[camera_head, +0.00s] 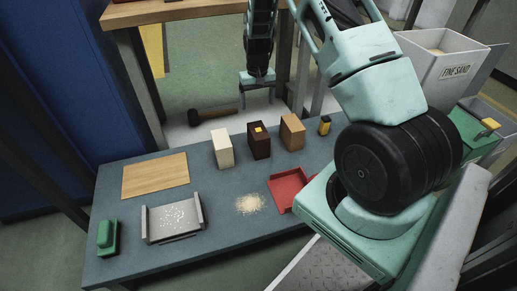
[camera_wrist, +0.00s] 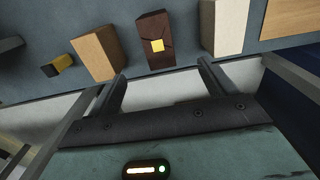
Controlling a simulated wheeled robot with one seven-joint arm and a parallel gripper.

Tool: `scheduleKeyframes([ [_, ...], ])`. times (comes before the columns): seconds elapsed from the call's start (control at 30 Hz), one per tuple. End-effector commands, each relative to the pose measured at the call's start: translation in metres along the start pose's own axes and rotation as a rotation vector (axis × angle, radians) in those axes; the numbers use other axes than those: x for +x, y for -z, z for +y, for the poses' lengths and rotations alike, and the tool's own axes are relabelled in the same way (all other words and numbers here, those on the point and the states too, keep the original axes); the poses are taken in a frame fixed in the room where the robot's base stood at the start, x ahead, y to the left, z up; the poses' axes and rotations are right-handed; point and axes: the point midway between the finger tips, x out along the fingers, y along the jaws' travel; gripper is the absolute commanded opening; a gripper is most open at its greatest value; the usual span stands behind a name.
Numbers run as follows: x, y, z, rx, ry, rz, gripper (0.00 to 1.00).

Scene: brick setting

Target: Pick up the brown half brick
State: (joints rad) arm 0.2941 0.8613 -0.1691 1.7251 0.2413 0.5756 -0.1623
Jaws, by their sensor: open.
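The dark brown brick (camera_head: 259,140) stands upright near the far edge of the blue-grey table (camera_head: 215,190), with a small yellow patch on top. It also shows in the wrist view (camera_wrist: 155,30), ahead of the gap between my fingers. A cream block (camera_head: 222,149) stands to its left and a tan block (camera_head: 292,132) to its right. Both flank it in the wrist view, in swapped order. My gripper (camera_head: 258,92) is open and empty, beyond the table's far edge, apart from the brick. In the wrist view its two fingers (camera_wrist: 162,85) are spread and point toward the brick.
A wooden board (camera_head: 155,176), a metal tray (camera_head: 172,221) with white grains and a green block (camera_head: 107,238) are on the left. A sand heap (camera_head: 250,203) and red dustpan (camera_head: 288,192) lie in front. A small yellow-black item (camera_head: 324,125) stands beside the tan block.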

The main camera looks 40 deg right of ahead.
Motion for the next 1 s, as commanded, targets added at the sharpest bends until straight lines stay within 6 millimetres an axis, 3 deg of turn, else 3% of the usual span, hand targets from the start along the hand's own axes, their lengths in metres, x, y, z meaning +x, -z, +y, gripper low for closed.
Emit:
scheduleKeyframes([
  [0.5, 0.101, 0.001, 0.004, 0.004, -0.003, -0.002, 0.84],
  [0.63, 0.117, 0.001, 0.004, 0.005, -0.002, -0.001, 0.84],
  [0.87, 0.128, 0.002, 0.004, 0.004, -0.003, 0.000, 0.84],
  [1.0, 0.146, 0.004, 0.006, 0.004, -0.003, -0.001, 0.84],
])
